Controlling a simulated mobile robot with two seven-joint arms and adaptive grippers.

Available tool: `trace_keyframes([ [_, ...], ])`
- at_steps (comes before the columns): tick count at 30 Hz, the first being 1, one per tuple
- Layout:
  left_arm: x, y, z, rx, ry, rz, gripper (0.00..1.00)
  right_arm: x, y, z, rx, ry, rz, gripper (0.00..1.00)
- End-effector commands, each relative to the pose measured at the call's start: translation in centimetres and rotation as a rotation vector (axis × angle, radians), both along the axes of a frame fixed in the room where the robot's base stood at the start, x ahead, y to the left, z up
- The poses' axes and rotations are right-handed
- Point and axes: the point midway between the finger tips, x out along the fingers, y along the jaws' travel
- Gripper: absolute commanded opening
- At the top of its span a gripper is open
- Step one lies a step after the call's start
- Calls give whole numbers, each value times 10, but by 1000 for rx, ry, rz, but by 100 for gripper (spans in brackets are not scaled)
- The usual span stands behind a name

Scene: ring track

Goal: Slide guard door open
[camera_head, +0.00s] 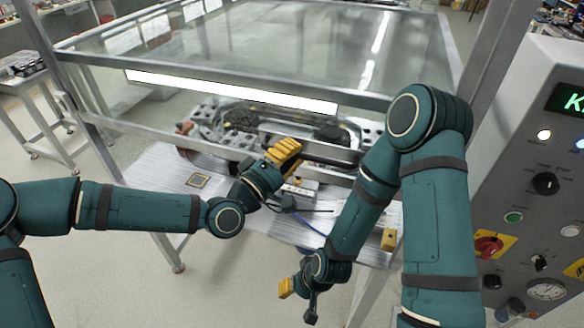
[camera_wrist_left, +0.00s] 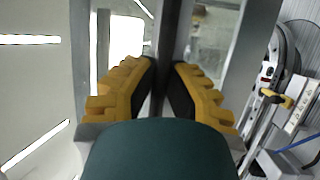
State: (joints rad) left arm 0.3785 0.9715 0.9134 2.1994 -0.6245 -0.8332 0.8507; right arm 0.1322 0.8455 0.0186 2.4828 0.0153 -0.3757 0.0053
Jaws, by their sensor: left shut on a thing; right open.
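The guard door (camera_head: 335,152) is a clear panel with a grey metal frame on the front of the machine enclosure. Its lower rail runs across just above the work shelf. My left gripper (camera_head: 284,154), with yellow fingers, is shut on this rail. In the left wrist view, the yellow fingers of my left gripper (camera_wrist_left: 164,85) lie on both sides of a grey metal bar (camera_wrist_left: 172,45). The fingers partly hide the bar. My right gripper (camera_head: 297,300) hangs low in front of the shelf, open and apart from the door.
A ring track (camera_head: 235,118) with dark parts lies inside the enclosure. The metal shelf (camera_head: 155,178) below the door holds a small square plate (camera_head: 198,180) and a yellow block (camera_head: 388,239). A control panel (camera_head: 545,190) with a red emergency button (camera_head: 488,245) stands at the right.

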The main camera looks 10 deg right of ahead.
Motion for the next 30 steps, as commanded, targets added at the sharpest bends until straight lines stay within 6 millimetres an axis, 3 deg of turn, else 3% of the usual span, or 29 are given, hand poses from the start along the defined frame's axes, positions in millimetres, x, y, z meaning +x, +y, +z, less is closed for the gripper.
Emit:
trace_keyframes([
  [1,0,0,15,-1,-4,0,0,0,0,9,1,0,0,47],
  [7,0,0,38,-1,-2,0,0,-1,-1,20,4,0,2,47],
  [23,0,0,45,-2,-1,0,0,-1,-1,22,5,1,2,47],
  [24,0,0,45,-2,-1,0,27,-1,-1,22,5,1,1,47],
  [25,0,0,45,-1,-1,0,37,-1,-1,22,5,1,1,47],
  [26,0,0,45,-1,-1,0,43,-1,-1,22,5,1,1,47],
  [30,0,0,45,0,0,0,43,-1,-1,22,5,0,1,47],
])
